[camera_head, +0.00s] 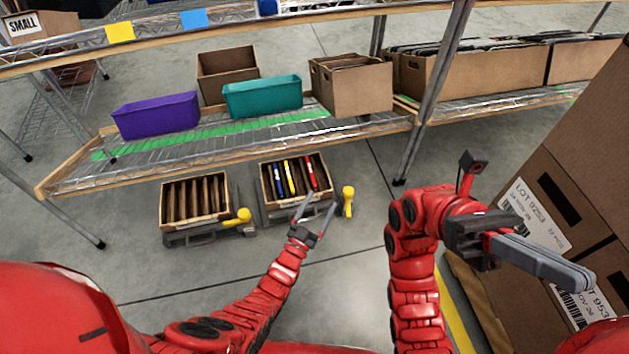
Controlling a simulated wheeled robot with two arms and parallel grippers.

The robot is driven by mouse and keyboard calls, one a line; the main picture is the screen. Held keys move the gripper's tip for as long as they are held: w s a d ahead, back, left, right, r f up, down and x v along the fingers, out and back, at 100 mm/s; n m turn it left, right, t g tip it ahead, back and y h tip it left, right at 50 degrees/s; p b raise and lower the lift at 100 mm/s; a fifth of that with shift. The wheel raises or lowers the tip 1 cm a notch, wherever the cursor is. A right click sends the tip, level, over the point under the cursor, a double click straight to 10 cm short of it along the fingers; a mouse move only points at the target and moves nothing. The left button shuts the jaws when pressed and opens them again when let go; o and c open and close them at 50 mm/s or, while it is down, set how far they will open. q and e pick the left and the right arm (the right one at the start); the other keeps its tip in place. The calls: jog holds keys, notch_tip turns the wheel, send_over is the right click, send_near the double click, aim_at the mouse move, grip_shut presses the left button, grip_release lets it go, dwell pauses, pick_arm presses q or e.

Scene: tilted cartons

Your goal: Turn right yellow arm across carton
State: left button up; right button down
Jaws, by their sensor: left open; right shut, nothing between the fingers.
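The right carton (283,203) sits tilted on a low grey stand on the floor and holds several blue, yellow, red and dark upright items. The right yellow arm (348,201) is beside the carton's right side, apart from its opening. My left gripper (319,202) is open and empty, its fingers spread over the carton's front right corner, left of the yellow arm. I cannot tell whether it touches the carton. My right gripper (588,279) is shut and empty at far right, away from the cartons.
A left carton (192,223) with dark dividers sits on a similar stand; its yellow arm (238,217) is at its front right corner. A wire shelf (250,137) with purple and teal bins stands behind. Large labelled boxes (570,150) crowd the right. Floor between is clear.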

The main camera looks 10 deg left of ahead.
pick_arm(q)
notch_tip(320, 180, up, 12)
jog(key=s+a+t+p, duration=0.1)
jog(key=s+t+p, duration=0.1)
jog(key=p, duration=0.3)
jog(key=shift+s+a+h, duration=0.15)
jog(key=shift+a+h, duration=0.1)
jog(key=shift+h, duration=0.15)
